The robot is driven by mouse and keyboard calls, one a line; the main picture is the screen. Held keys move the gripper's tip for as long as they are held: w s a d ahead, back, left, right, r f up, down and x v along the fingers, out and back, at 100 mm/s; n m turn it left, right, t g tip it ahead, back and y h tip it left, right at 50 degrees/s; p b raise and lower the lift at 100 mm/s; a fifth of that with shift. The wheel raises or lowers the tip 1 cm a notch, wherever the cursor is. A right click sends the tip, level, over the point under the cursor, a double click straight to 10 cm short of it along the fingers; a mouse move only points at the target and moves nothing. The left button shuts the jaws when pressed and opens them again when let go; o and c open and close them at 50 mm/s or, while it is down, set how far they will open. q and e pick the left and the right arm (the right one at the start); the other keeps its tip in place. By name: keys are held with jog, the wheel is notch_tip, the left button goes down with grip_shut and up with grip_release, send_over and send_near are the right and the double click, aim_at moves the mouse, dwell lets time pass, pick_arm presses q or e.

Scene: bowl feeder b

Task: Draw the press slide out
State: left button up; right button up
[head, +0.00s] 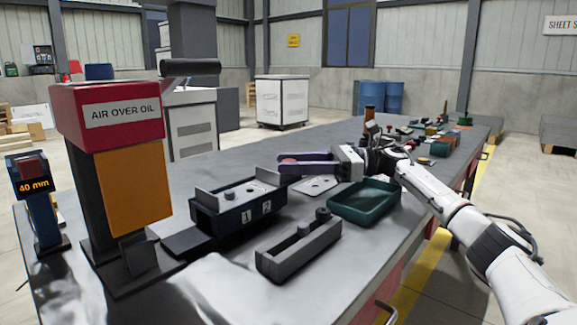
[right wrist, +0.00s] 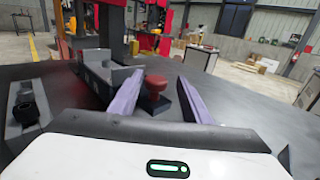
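The press (head: 108,110) stands at the left, with a red head marked "AIR OVER OIL" and an orange panel below it. The dark blue slide block (head: 232,222), marked 1 and 2, sits right of it with grey upright plates on top. A black plate (head: 187,240) lies between block and press. My right gripper (head: 283,164) reaches in from the right, its purple fingers at the block's far right side. In the right wrist view, its open fingers (right wrist: 158,88) stand either side of a red knob (right wrist: 156,84), with a gap visible at the right. My left gripper is out of view.
A grey narrow holder (head: 298,252) with dark round parts stands in front of the block. A green tray (head: 364,203) lies to the right. A small 40 mm display post (head: 38,198) stands far left. Several small items crowd the bench's far end.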

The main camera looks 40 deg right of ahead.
jog(key=shift+a+f, duration=0.1)
jog(key=shift+a, duration=0.1)
jog(key=v, duration=1)
jog(key=shift+s+d, duration=0.1)
jog(key=shift+d, duration=0.05)
